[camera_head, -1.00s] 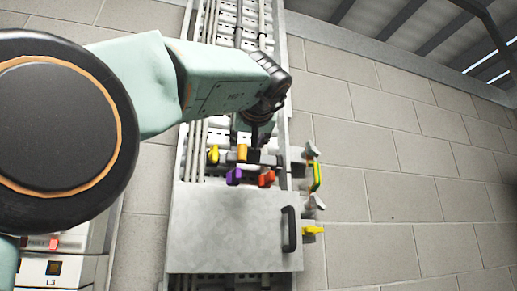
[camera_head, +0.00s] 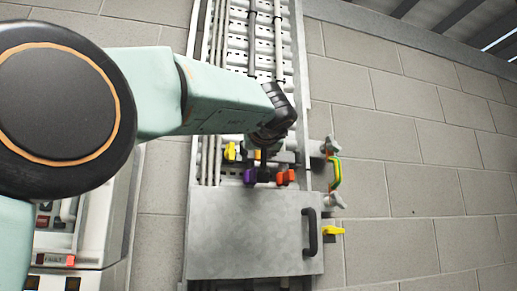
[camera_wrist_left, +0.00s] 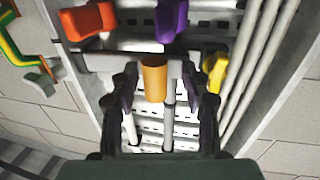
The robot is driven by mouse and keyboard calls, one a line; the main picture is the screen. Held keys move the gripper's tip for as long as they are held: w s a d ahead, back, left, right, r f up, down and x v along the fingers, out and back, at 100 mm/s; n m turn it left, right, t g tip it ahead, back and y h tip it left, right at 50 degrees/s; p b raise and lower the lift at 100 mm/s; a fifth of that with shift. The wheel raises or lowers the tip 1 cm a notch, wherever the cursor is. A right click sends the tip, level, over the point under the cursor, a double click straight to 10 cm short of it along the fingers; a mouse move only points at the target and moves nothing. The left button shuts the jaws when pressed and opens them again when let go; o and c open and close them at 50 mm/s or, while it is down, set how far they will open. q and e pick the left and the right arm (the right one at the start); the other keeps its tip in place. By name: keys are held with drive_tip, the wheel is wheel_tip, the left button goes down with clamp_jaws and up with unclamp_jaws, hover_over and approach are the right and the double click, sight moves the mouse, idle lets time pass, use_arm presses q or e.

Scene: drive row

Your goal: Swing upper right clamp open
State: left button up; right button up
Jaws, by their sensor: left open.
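Coloured handles sit on a bar across the open part of the panel: a yellow one (camera_head: 230,151), a purple one (camera_head: 249,176) and a red-orange one (camera_head: 285,177). An orange handle (camera_wrist_left: 154,78), upper right of the group, shows in the left wrist view; my gripper hides it in the head view. My left gripper (camera_head: 263,154) is open, its fingers on either side of the orange handle. I cannot tell whether they touch it. My right gripper is out of view.
A metal cover (camera_head: 250,235) with a black handle (camera_head: 311,232) lies below the bar. Grey clamps (camera_head: 330,146) with a green-yellow strap (camera_head: 336,173) and a yellow lever (camera_head: 334,231) stick out at the right edge. White pipes run close by on the left.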

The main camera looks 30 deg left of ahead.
use_arm(q)
drive_tip(key=shift+d, duration=0.3)
drive_tip(key=shift+c, duration=0.3)
drive_tip(key=shift+s+d+r, duration=0.2)
drive_tip(key=shift+d, duration=0.25)
drive_tip(key=c, duration=0.3)
drive_tip(key=shift+a, duration=0.4)
drive_tip(key=c, duration=0.4)
drive_tip(key=shift+d+f, duration=0.1)
drive_tip(key=shift+d, duration=0.05)
clamp_jaws()
